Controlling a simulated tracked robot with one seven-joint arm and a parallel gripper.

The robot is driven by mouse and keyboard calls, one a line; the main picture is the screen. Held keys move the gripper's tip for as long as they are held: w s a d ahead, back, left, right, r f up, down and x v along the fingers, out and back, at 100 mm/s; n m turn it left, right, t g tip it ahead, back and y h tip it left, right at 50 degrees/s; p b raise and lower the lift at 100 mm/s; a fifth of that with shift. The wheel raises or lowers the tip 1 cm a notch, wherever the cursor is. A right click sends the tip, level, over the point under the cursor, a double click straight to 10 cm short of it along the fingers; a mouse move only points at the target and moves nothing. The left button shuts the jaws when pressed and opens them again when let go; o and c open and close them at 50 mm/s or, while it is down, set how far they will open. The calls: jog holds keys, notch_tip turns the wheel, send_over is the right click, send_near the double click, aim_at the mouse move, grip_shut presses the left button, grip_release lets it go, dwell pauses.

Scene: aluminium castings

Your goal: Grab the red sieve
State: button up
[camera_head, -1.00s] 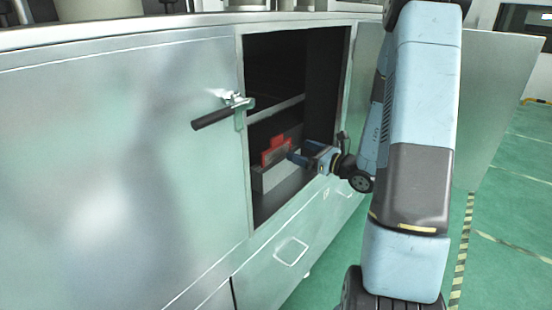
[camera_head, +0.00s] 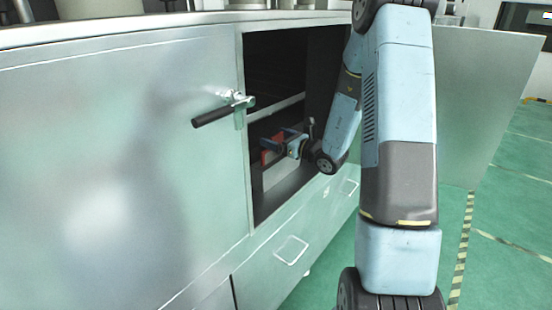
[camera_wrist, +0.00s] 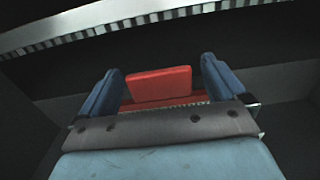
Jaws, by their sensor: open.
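The red sieve (camera_head: 268,158) is inside the open cabinet, on the lower level, and is partly hidden behind my gripper in the head view. In the wrist view the red sieve (camera_wrist: 160,85) shows as a flat red block with a lower red part beneath it. My gripper (camera_head: 277,141) reaches into the cabinet opening at the sieve. In the wrist view my gripper (camera_wrist: 160,82) is open, with one blue finger on each side of the red block. The lower part of the sieve is hidden by the gripper's palm.
The cabinet (camera_head: 120,160) has a closed front panel with a black handle (camera_head: 222,110) left of the opening. A shelf edge (camera_head: 277,107) runs above the sieve. An open door (camera_head: 485,110) stands at the right. Green floor (camera_head: 505,240) is clear at the right.

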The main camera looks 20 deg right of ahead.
jog(key=shift+x, duration=1.05)
jog(key=shift+c, duration=0.3)
jog(key=c, duration=1.6)
jog(key=shift+o, duration=0.2)
